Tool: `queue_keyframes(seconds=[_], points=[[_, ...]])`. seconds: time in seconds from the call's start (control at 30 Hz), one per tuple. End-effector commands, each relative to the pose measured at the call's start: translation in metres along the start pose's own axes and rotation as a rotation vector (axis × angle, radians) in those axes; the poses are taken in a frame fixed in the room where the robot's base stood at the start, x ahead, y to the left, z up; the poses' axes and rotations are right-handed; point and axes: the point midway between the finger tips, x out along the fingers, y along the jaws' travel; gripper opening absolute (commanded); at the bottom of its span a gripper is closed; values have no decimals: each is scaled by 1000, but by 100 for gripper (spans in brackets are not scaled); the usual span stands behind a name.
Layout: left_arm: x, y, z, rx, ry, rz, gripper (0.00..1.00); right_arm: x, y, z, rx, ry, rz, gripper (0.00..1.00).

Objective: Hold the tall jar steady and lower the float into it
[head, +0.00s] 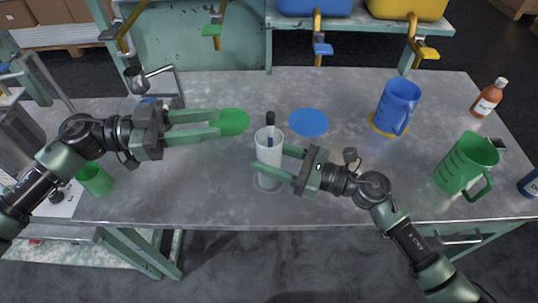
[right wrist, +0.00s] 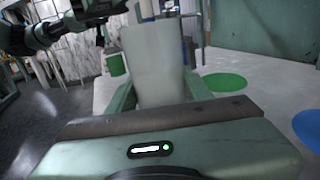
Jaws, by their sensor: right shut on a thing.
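The tall jar (head: 269,152) is a whitish, see-through cylinder near the middle of the table. My right gripper (head: 269,162) is shut on its sides from the right. The jar also fills the middle of the right wrist view (right wrist: 157,62), between the fingers. The float (head: 270,119) has a black top that sticks up above the jar's rim. A dark blue part of it shows through the jar wall, so its lower part is inside. My left gripper (head: 218,124) is open and empty, left of the jar, its fingertips over a green disc.
The green disc (head: 236,122) and a blue disc (head: 308,122) lie flat behind the jar. A blue jug (head: 397,102), a green jug (head: 463,163) and a brown bottle (head: 487,100) stand right. A green cup (head: 95,179) stands left. Taps overhang the back edge.

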Motion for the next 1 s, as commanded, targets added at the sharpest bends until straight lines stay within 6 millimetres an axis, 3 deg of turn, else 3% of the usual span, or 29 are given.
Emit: queue_keyframes(seconds=[0.1, 0.13, 0.2, 0.23, 0.67, 1.0], points=[[0, 0, 0, 0, 0, 0, 35, 0, 0, 0, 0, 0, 0, 6], [0, 0, 0, 0, 0, 0, 35, 0, 0, 0, 0, 0, 0, 53], [0, 0, 0, 0, 0, 0, 35, 0, 0, 0, 0, 0, 0, 72], [0, 0, 0, 0, 0, 0, 35, 0, 0, 0, 0, 0, 0, 76], [1, 0, 0, 0, 0, 0, 35, -10, 0, -1, 1, 2, -1, 76], [1, 0, 0, 0, 0, 0, 35, -78, 0, -2, 2, 4, -2, 76]])
